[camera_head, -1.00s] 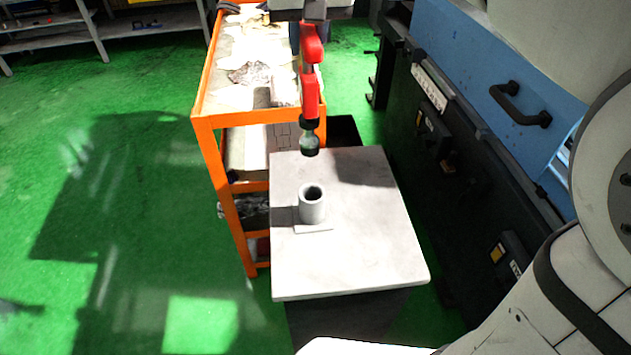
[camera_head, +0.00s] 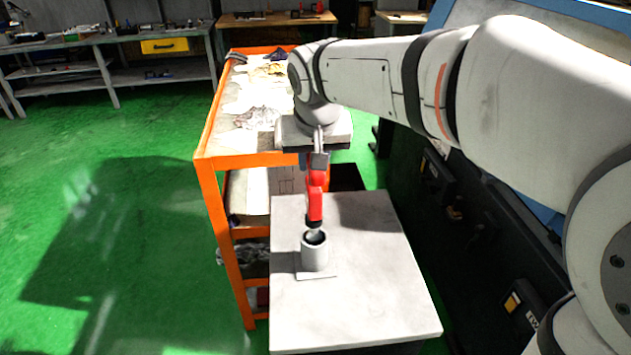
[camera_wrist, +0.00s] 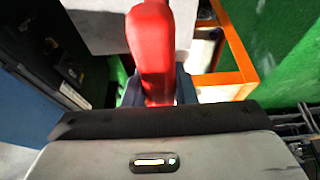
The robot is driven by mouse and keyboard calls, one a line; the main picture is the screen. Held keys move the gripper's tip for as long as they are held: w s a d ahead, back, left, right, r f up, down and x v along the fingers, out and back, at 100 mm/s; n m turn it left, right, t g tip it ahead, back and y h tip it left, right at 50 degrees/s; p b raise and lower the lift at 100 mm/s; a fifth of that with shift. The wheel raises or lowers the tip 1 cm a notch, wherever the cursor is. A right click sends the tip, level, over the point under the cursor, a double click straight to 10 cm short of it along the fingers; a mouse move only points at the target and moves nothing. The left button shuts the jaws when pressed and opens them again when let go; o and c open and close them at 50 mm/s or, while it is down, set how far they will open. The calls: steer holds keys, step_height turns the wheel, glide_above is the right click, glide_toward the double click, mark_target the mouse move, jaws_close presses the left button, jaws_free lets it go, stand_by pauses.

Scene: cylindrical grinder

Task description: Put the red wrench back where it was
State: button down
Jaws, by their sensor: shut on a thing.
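The red wrench (camera_head: 315,200) hangs upright from my gripper (camera_head: 318,162), which is shut on its upper part. Its lower tip sits at the mouth of a grey cylindrical holder (camera_head: 315,256). The tip looks partly inside the opening, but how deep I cannot tell. The holder stands on a small plate on the light grey table (camera_head: 370,290).
An orange-framed cart (camera_head: 207,180) with cloths and papers on top stands left of and behind the table. A dark machine (camera_head: 490,230) stands on the right. Workbenches (camera_head: 130,45) line the back. The green floor at left is clear.

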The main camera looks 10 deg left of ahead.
steer(key=shift+f, duration=3.2)
steer(key=shift+f, duration=0.15)
steer(key=c, duration=1.2)
jaws_free()
steer(key=v, duration=1.2)
